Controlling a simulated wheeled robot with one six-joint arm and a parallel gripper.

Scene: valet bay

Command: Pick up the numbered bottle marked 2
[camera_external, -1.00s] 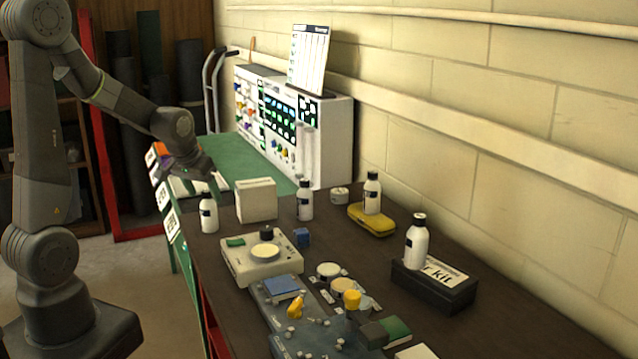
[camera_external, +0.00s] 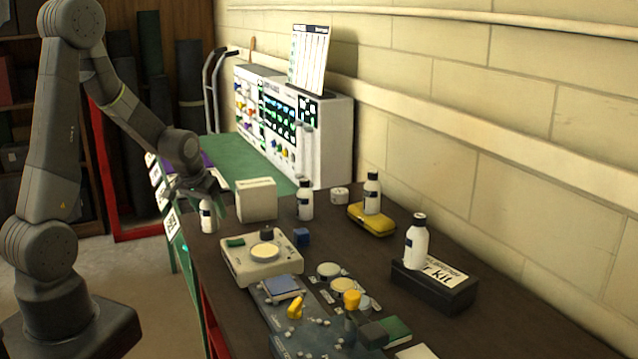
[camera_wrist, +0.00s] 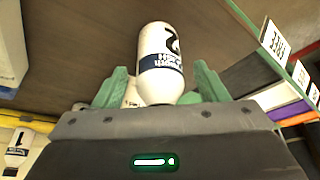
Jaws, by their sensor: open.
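The white bottle (camera_wrist: 161,58) in the middle of the wrist view has a dark blue label and a large dark digit that looks like a 2. My gripper (camera_wrist: 160,78) is open, with one green finger on each side of this bottle in that view. Contact cannot be told. In the external view my gripper (camera_external: 205,190) is at the upper part of the leftmost bottle (camera_external: 208,220), which stands upright near the bench's left edge. The gripper hides its top.
Other white bottles stand on the bench (camera_external: 305,205), on a yellow case (camera_external: 372,226) and on a black box (camera_external: 436,290). A bottle marked 1 (camera_wrist: 18,148) shows in the wrist view. A cream box (camera_external: 256,200) stands just right of my gripper.

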